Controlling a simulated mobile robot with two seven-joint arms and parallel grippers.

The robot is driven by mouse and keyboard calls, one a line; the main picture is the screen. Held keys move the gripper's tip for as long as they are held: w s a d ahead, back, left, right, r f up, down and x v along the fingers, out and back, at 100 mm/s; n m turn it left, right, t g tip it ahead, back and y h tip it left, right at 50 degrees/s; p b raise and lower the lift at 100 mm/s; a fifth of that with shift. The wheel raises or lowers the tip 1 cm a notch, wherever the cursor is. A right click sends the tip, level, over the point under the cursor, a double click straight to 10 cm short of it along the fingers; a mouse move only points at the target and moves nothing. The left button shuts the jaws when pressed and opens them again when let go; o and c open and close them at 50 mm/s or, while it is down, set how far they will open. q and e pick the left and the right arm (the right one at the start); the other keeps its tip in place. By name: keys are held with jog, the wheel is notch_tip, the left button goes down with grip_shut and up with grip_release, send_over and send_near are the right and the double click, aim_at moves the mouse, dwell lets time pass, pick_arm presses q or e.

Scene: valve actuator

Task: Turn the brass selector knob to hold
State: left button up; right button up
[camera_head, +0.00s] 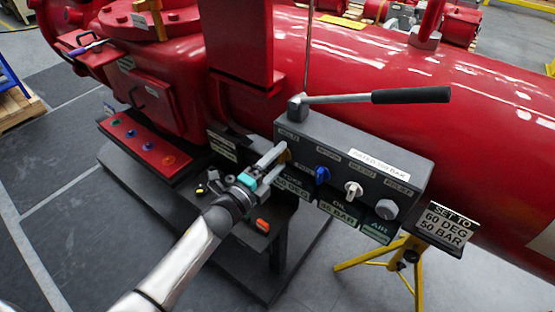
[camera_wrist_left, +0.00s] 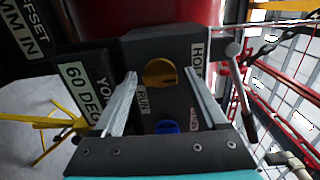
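The brass selector knob (camera_head: 284,156) is on the front face of the dark control box, at the left end of its row of knobs. It also shows in the left wrist view (camera_wrist_left: 159,72), between a partly covered label starting "HO" (camera_wrist_left: 197,60) and a "RUN" label (camera_wrist_left: 143,99). Which label it points to I cannot tell. My left gripper (camera_head: 268,160) is open in front of the knob, its fingers apart on either side of it in the wrist view. Whether a finger touches it I cannot tell. My right gripper is out of view.
A blue knob (camera_head: 322,175), a white knob (camera_head: 353,189) and a grey knob (camera_head: 386,209) follow to the right. A black-handled lever (camera_head: 410,96) stands above the box. A sign (camera_head: 446,228) on a yellow stand is at the right. A red panel (camera_head: 150,146) is at the left.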

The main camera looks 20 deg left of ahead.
pick_arm(q)
jog(key=shift+o, duration=0.4)
jog(key=shift+s, duration=0.1)
jog(key=shift+s+a, duration=0.1)
jog(key=shift+s, duration=0.1)
jog(key=v, duration=1.4)
jog(key=shift+s, duration=0.3)
jog(key=shift+a, duration=0.1)
jog(key=s+a+f+n+g+y, duration=0.1)
jog(key=s+f+n+g+y, duration=0.2)
jog(key=f, duration=0.6)
jog(key=s+a+f+n+g+y+b, duration=0.1)
jog(key=s+f+n+g, duration=0.15)
jog(key=f+n, duration=0.45)
jog(key=s+a+f+n+g+y, duration=0.15)
jog(key=s+f, duration=0.25)
jog(key=f, duration=0.8)
jog(key=s+d+f+n+g+b, duration=0.1)
jog(key=s+d+f+n+g, duration=0.1)
jog(key=s+f+n+g, duration=0.2)
jog(key=s+d+f+n+g, duration=0.2)
jog(key=s+f+n+g, duration=0.2)
jog(key=s+f, duration=0.7)
jog(key=s+g, duration=0.1)
jog(key=s, duration=0.7)
jog(key=shift+d+y+b, duration=0.2)
jog(key=shift+y+b, duration=0.15)
